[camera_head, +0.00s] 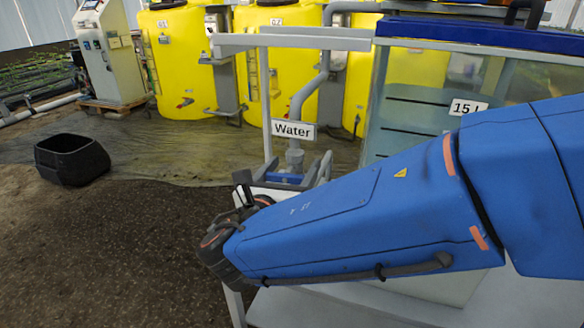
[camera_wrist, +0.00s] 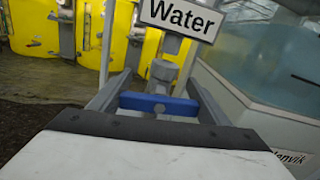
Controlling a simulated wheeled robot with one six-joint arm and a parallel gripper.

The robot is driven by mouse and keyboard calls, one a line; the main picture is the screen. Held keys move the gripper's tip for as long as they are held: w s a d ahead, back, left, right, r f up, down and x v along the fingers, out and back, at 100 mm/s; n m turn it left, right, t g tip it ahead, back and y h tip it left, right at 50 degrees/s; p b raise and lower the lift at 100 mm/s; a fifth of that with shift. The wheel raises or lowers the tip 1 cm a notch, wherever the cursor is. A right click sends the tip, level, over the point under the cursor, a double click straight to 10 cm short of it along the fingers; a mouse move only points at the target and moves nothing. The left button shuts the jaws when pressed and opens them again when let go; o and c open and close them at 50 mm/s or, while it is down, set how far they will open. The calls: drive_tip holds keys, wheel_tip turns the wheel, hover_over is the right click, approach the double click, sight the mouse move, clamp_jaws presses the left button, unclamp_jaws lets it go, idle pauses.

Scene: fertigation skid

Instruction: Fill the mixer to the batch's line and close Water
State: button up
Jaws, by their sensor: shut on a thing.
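The Water sign (camera_head: 295,131) hangs on the grey pipe, and it shows large in the wrist view (camera_wrist: 180,17). Below it is the blue valve handle (camera_head: 284,178), lying crosswise in the wrist view (camera_wrist: 158,104). My gripper (camera_wrist: 158,98) has a finger at each end of the handle and is shut on it. The clear mixer tank (camera_head: 400,115) stands right of the valve, with black level lines and a 15 L label (camera_head: 468,107) by the upper one. It holds bluish liquid; its exact surface is hard to tell. My arm hides the tank's lower part.
Yellow tanks (camera_head: 180,70) stand behind the valve. A black tub (camera_head: 72,158) sits on the ground at left, near a white control cabinet (camera_head: 108,55). The tank has a blue lid (camera_head: 480,34). Open ground lies at lower left.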

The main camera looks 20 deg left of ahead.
drive_tip(key=shift+m, duration=1)
drive_tip(key=o, duration=1.1)
drive_tip(key=shift+c, duration=0.2)
drive_tip(key=s+a, duration=0.1)
drive_tip(key=s, duration=1.6)
drive_tip(key=shift+s+a, duration=0.15)
drive_tip(key=shift+s, duration=0.05)
